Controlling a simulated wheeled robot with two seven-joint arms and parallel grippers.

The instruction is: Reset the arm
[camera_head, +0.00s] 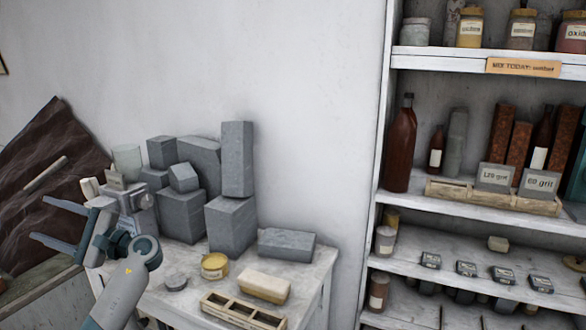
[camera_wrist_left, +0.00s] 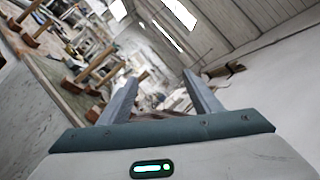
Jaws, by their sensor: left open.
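My left arm comes in at the lower left of the head view. Its gripper (camera_head: 58,224) is raised at the left of the small table and points left, with its two fingers apart and nothing between them. In the left wrist view the same gripper (camera_wrist_left: 160,95) shows both fingers spread and empty, with the room beyond. My right arm and gripper are not in view.
A pale table (camera_head: 190,295) holds several grey blocks (camera_head: 232,224), a yellow-labelled tin (camera_head: 215,266) and a wooden tray (camera_head: 242,312). White shelves (camera_head: 450,60) with jars and bottles stand at the right. A dark slab (camera_head: 50,150) leans at the left. The wall between is bare.

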